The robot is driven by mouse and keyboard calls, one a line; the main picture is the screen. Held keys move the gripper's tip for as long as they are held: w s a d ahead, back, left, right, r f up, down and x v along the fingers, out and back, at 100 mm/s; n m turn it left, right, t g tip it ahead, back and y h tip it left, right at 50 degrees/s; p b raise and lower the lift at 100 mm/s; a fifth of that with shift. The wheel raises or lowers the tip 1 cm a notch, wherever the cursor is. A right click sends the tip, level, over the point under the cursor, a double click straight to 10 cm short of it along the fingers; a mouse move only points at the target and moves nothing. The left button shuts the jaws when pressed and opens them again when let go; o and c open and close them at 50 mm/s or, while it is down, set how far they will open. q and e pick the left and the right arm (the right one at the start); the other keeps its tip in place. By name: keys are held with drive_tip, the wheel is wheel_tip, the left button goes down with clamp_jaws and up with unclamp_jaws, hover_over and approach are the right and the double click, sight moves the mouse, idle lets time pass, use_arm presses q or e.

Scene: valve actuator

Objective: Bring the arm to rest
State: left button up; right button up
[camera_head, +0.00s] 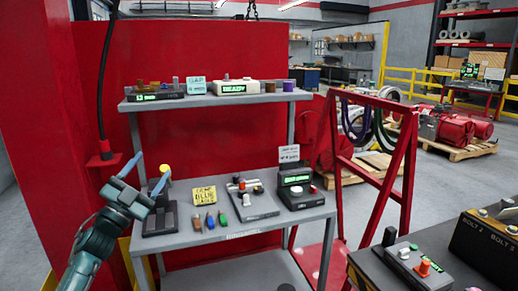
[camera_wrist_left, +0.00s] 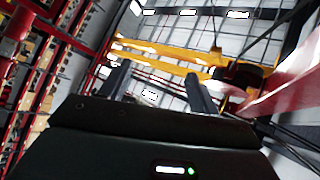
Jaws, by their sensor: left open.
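My left arm (camera_head: 92,245) comes in from the lower left in the head view. Its gripper (camera_head: 147,175) is raised at the left end of the grey shelf unit, with its two blue-grey fingers apart and nothing between them. In the left wrist view the same gripper (camera_wrist_left: 158,90) has both dark fingers spread, with only the far ceiling and yellow beams behind. A dark device with a yellow knob (camera_head: 165,170) stands on the middle shelf just right of the gripper. Whether they touch cannot be told. My right gripper is not in view.
The middle shelf (camera_head: 245,233) holds a yellow sign (camera_head: 204,194), small coloured parts, a valve-like fixture (camera_head: 245,198) and a device with a green display (camera_head: 297,188). A red post (camera_head: 50,110) stands at left. A red frame (camera_head: 405,165) and dark bench (camera_head: 380,270) stand right.

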use_arm(q)
drive_tip(key=w+a+f+n+g+y, duration=0.45)
drive_tip(key=a+f+n+y, duration=0.55)
drive_tip(key=f+n+y, duration=0.25)
drive_tip(key=s+d+f+m+g+h, duration=0.1)
drive_tip(key=s+d+f+g, duration=0.1)
drive_tip(key=s+d+f, duration=0.6)
drive_tip(key=s+d+f+m+g+h, duration=0.15)
drive_tip(key=s+d+f, duration=0.35)
drive_tip(key=s+f, duration=0.55)
drive_tip(key=s+d+f+g, duration=0.1)
drive_tip(key=s+d+f, duration=0.1)
drive_tip(key=s, duration=0.5)
drive_tip(key=s+d+f+n+g+h, duration=0.1)
drive_tip(key=s+d+f, duration=0.1)
drive_tip(key=s, duration=0.5)
drive_tip(key=s+d+f+g+h, duration=0.1)
drive_tip(key=s+d+f, duration=0.1)
drive_tip(key=s+d, duration=0.2)
drive_tip(key=s, duration=0.3)
drive_tip(key=shift+d+f, duration=0.3)
drive_tip(key=shift+d, duration=0.05)
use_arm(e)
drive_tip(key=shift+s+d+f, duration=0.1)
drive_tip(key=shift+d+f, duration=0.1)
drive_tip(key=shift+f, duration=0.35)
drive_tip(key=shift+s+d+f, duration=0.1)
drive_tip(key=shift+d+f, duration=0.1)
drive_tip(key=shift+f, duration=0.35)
